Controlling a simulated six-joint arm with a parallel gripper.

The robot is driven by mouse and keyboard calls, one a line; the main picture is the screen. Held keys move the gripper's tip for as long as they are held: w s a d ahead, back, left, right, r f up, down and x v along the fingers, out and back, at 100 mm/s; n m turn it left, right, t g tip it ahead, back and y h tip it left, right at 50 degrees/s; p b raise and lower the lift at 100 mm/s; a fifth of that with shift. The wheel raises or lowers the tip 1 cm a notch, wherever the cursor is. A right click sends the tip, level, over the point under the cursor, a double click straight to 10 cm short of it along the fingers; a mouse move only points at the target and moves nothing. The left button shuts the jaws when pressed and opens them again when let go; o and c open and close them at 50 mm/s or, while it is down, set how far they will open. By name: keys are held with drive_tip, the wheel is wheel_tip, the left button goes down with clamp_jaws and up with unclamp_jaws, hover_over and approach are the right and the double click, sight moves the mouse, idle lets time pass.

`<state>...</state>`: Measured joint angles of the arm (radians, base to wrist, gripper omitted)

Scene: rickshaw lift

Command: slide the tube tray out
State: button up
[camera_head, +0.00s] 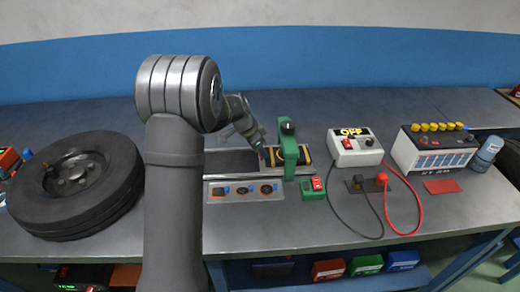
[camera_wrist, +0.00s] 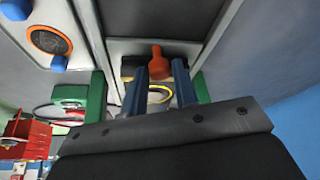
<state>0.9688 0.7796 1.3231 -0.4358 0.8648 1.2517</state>
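A green clamp frame (camera_head: 288,150) with a black knob on top stands at the middle of the bench. A dark tray piece with yellow edging (camera_head: 304,156) sits in it, partly hidden by the frame; I take it for the tube tray. In the wrist view, an orange knob (camera_wrist: 156,66) stands at the tray's near end, between the frame's green posts (camera_wrist: 96,97). My gripper (camera_wrist: 160,75) has its two blue fingers apart, one on each side of the knob, with gaps showing. In the head view my gripper (camera_head: 260,145) is just left of the frame.
A metal guide plate (camera_head: 228,168) runs left of the frame, behind a panel with round dials (camera_head: 244,191). A tire (camera_head: 78,180) lies left. Right are a red switch (camera_head: 313,188), a white OFF box (camera_head: 355,148), cables, and a battery (camera_head: 432,150).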

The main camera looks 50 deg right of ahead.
clamp_jaws()
drive_tip(key=w+a, duration=1.4)
drive_tip(key=shift+w+a, duration=0.25)
drive_tip(key=shift+o, duration=0.9)
unclamp_jaws()
drive_tip(key=shift+w+a, duration=0.1)
drive_tip(key=shift+a, duration=0.05)
drive_tip(key=shift+r, duration=0.1)
drive_tip(key=shift+r, duration=0.3)
drive_tip(key=v, duration=1.6)
drive_tip(key=shift+r, duration=0.35)
